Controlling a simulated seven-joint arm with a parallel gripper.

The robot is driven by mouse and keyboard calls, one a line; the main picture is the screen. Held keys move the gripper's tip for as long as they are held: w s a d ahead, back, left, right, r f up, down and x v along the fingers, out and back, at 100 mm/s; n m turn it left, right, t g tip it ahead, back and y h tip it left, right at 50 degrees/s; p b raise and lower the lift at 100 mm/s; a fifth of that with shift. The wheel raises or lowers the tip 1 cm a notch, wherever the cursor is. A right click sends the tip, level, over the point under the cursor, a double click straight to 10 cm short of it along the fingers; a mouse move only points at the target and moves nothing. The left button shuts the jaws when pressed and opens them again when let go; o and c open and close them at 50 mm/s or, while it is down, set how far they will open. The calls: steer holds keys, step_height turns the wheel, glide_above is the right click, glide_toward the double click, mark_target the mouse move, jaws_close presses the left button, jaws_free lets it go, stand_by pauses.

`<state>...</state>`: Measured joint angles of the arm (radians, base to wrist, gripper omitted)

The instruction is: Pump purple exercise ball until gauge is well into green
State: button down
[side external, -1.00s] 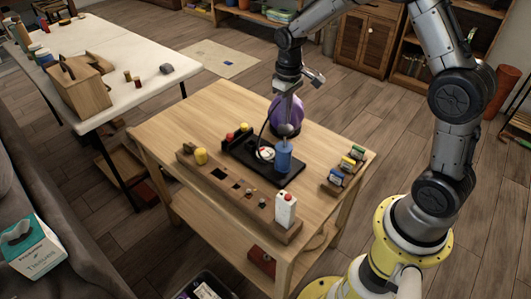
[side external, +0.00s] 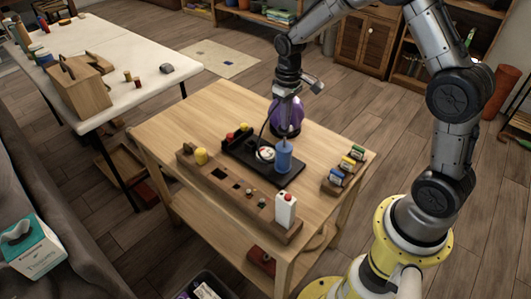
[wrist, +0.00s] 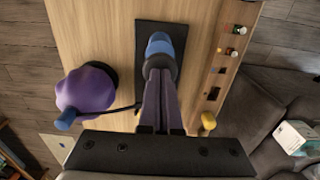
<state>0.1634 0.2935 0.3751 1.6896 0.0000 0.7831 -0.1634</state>
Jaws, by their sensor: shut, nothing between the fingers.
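The purple exercise ball (side external: 287,112) sits at the back of the wooden table; it also shows at left in the wrist view (wrist: 88,88). The blue pump (side external: 284,160) stands upright on a black base (side external: 290,180), and its blue top shows in the wrist view (wrist: 159,45). A round white-faced gauge (side external: 265,154) is beside the pump; its needle is too small to read. A dark hose runs near the ball. My gripper (wrist: 161,75) is shut and empty, pointing down right over the pump top; I cannot tell whether it touches.
A wooden rack (side external: 240,190) with a yellow knob (side external: 201,156) and a white bottle (side external: 286,209) lies along the near side. Several small colored containers (side external: 346,166) stand at the right. The table's left part (side external: 165,130) is clear.

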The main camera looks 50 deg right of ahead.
mark_target(285, 132)
steer(key=shift+f, duration=2.5)
steer(key=shift+r, duration=3.3)
steer(key=shift+f, duration=3.3)
steer(key=shift+r, duration=3.3)
